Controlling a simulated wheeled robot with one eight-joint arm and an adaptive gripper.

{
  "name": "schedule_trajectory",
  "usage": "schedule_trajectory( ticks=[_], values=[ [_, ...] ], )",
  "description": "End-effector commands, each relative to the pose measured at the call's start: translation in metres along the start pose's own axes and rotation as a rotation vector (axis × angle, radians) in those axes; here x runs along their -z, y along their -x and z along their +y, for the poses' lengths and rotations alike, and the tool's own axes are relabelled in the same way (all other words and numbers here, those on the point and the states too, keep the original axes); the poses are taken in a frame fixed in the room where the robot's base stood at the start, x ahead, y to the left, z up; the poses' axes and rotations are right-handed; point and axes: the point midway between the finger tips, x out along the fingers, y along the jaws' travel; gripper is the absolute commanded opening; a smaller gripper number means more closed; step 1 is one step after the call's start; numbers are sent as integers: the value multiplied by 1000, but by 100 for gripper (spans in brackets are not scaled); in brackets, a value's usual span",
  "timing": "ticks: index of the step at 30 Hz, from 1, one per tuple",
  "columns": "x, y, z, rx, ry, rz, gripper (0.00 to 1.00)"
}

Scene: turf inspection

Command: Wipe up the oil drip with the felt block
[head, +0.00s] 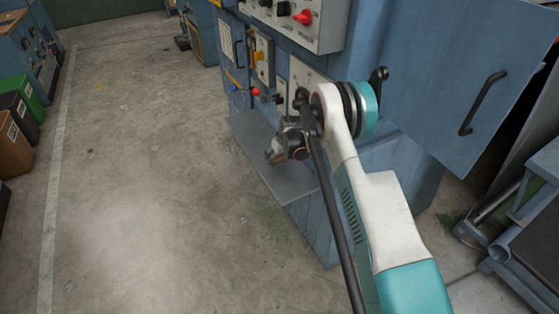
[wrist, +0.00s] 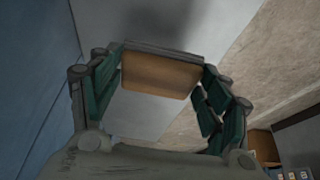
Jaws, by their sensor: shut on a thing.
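My gripper (head: 279,151) is shut on a tan-brown block, which I take to be the felt block (wrist: 158,76). The wrist view shows the block between the two green-and-grey fingers, with a grey strip along its upper edge. In the head view the gripper hangs over the grey shelf (head: 262,143) at the front of the blue machine. I cannot tell whether the block touches the shelf. In the wrist view a dark patch (wrist: 172,22) lies on the grey surface beyond the block; it may be shadow or oil. I cannot make out the oil drip for certain.
The blue machine (head: 360,50) has a control panel (head: 295,18) with a red knob above the shelf. Its open door (head: 460,85) is at the right, near a blue metal frame (head: 520,215). Bins (head: 12,135) stand at the far left. The concrete floor (head: 140,190) between is clear.

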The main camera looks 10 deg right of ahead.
Motion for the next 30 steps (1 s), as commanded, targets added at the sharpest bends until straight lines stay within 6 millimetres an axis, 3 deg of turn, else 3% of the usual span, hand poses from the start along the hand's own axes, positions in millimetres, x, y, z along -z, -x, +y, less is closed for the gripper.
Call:
schedule_trajectory(
  ticks=[15, 30],
  values=[
    [20, 40, -5, -1, -2, 0, 40],
    [20, 40, -5, -1, -2, 0, 40]
  ],
)
